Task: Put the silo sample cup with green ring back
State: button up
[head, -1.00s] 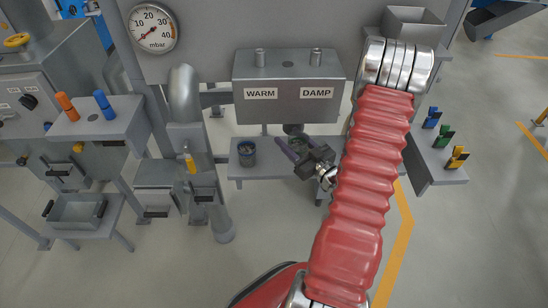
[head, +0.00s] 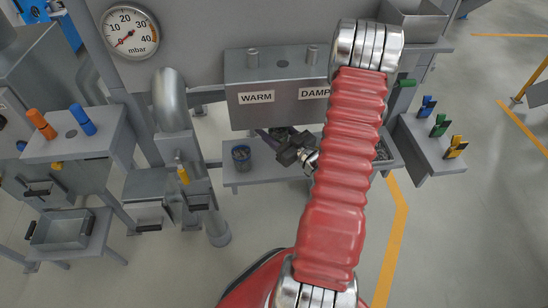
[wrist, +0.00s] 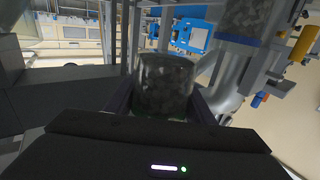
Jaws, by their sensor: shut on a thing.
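My gripper (head: 272,138) is under the front of the grey box marked WARM and DAMP (head: 280,98), just above the shelf (head: 250,178). In the wrist view its fingers are shut on a clear cup of dark grey grains (wrist: 165,82), held between them. The cup's lower edge looks faintly greenish; its ring is not clear there. In the head view the held cup is mostly hidden by the box and gripper. A cup with a blue ring (head: 241,157) stands on the shelf left of my gripper, and it also shows in the wrist view (wrist: 247,20).
A pipe (head: 172,100) with a yellow handle stands left of the shelf. A ledge with orange and blue levers (head: 62,125) and a tray (head: 60,229) are farther left. A ledge with blue, green and yellow clips (head: 439,127) is at right. My arm hides part of the shelf.

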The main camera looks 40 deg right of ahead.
jog(key=shift+f, duration=2.75)
jog(key=shift+f, duration=2.1)
jog(key=o, duration=1.2)
jog(key=shift+f, duration=0.1)
jog(key=shift+s, duration=6)
jog(key=shift+s+a, duration=0.1)
